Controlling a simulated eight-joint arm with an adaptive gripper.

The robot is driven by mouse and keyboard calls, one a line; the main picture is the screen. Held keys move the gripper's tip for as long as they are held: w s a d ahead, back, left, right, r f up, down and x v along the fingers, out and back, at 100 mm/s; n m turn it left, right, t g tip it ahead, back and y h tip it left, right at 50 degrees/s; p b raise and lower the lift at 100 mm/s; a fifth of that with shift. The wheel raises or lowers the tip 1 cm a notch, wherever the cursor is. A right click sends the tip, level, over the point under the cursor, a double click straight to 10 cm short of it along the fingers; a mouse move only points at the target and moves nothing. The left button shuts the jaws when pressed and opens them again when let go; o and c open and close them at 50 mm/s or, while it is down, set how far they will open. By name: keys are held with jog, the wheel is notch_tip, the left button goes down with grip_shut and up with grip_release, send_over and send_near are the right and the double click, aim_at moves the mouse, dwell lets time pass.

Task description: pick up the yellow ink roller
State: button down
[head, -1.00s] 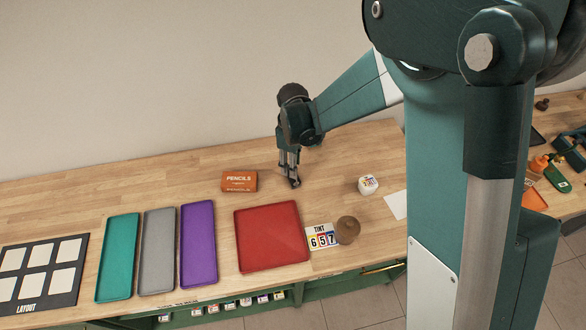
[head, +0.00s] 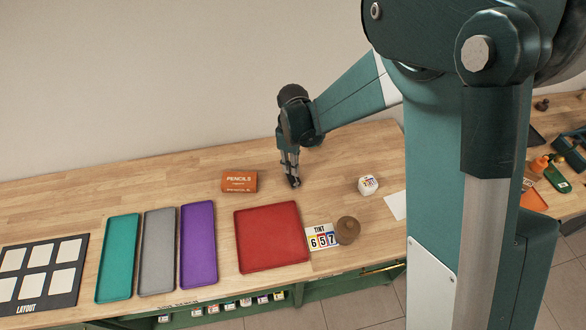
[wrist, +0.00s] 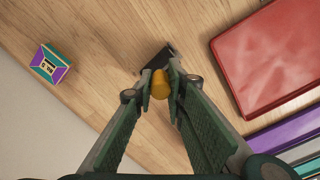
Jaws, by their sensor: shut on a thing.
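The yellow ink roller (wrist: 160,86) shows in the wrist view as a stubby yellow handle with a dark part (wrist: 156,58) beyond it. My gripper (head: 292,182) points down at the bench, behind the red tray and right of the pencil box. In the wrist view my gripper (wrist: 161,82) has its two fingers on either side of the yellow handle, shut on it. The roller is low, at or close to the wooden surface; I cannot tell whether it touches. In the head view my fingers hide it.
The red tray (head: 270,238) lies in front of my gripper. The orange pencil box (head: 239,181) is to its left. A white block with a coloured label (head: 368,185) and a brown round object (head: 347,230) are to the right. Purple (head: 198,245), grey and teal trays lie further left.

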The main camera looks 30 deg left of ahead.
jog(key=shift+r, duration=0.15)
jog(key=shift+r, duration=4.85)
